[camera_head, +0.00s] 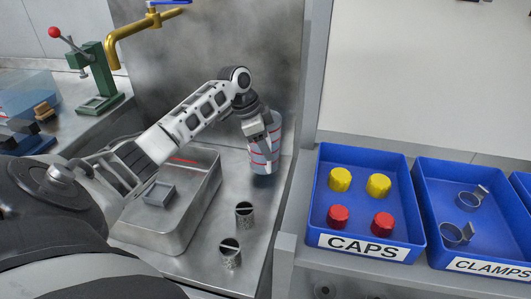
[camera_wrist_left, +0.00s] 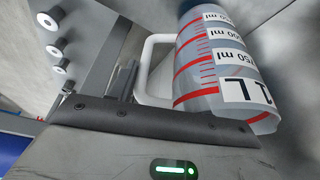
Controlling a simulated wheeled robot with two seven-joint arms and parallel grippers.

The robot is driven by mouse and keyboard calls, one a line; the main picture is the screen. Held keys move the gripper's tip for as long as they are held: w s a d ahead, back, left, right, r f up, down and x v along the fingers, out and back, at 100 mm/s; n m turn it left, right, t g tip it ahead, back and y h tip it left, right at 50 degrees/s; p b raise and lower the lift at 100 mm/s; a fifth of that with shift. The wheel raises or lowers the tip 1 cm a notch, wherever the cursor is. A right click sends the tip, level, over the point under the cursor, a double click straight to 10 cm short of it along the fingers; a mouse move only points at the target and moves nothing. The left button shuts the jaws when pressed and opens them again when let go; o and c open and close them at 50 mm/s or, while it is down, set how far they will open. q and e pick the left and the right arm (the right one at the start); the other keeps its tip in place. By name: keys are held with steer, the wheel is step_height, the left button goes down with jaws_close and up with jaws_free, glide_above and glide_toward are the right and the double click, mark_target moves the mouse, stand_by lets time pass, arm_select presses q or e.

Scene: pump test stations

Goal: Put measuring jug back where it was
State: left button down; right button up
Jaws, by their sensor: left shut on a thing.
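The measuring jug (camera_head: 263,153) is translucent with red lines and stands at the back right of the metal bench, close to the grey post. In the left wrist view the jug (camera_wrist_left: 222,65) shows its ml labels, a large 1 L mark and a white handle (camera_wrist_left: 150,70). My left gripper (camera_head: 262,146) reaches over the sink to the jug and is shut on it; the jaws lie at the handle side in the left wrist view. Whether the jug's base touches the bench is hard to tell. My right gripper is not in view.
A metal sink (camera_head: 190,215) with a small grey tray lies left of the jug. Two short dark-topped cylinders (camera_head: 244,213) stand in front of it. Right of the post are blue bins for caps (camera_head: 365,252) and clamps (camera_head: 490,265). A brass tap (camera_head: 140,32) and green press (camera_head: 100,75) are at back left.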

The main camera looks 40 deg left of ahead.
arm_select(q)
step_height(320, 180, down, 3)
steer(key=c, duration=0.6)
jaws_free()
steer(key=shift+c, duration=0.2)
steer(key=v, duration=1.2)
steer(key=shift+p, duration=0.3)
